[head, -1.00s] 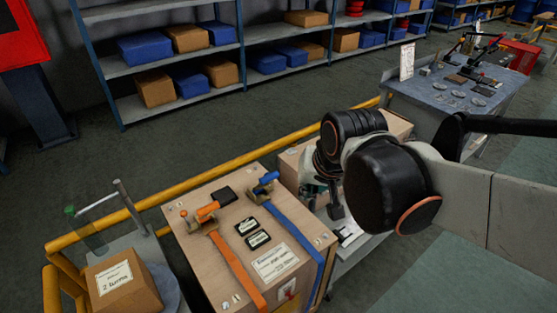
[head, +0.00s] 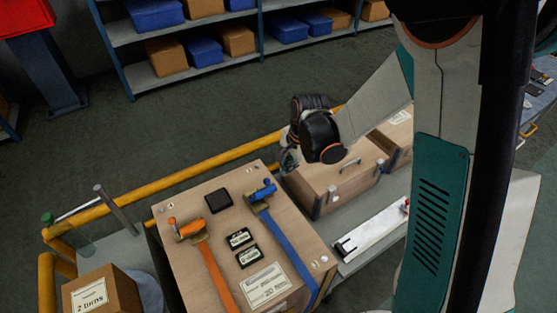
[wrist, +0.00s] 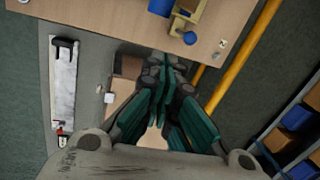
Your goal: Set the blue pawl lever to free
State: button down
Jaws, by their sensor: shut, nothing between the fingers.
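The blue pawl lever (head: 263,190) sits on a brass-coloured ratchet on top of the wooden crate (head: 212,183), at the upper end of a blue strap (head: 290,246). In the wrist view, part of the blue lever (wrist: 160,7) and a blue knob (wrist: 190,38) show at the top edge. My gripper (head: 288,162) is shut and empty, just beyond the crate's far right corner and apart from the lever. Its dark green fingers (wrist: 167,72) also show in the wrist view. My gripper's fingertips are small in the head view.
An orange lever (head: 188,229) with an orange strap is left of the blue one. Black labels (head: 240,238) lie between the straps. A yellow rail (head: 215,161) runs behind the crate. Smaller wooden boxes (head: 340,180) stand right. A small carton (head: 98,296) is at left.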

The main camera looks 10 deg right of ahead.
jog(key=w+a+f+b, duration=0.3)
jog(key=w+f+b, duration=0.1)
jog(key=f, duration=0.8)
jog(key=shift+w+a+b, duration=0.2)
jog(key=shift+w+b, duration=0.1)
jog(key=shift+w, duration=0.25)
jog(key=shift+w, duration=0.1)
jog(key=shift+w+a+g, duration=0.15)
jog(key=shift+w+g, duration=0.05)
jog(key=shift+g, duration=0.2)
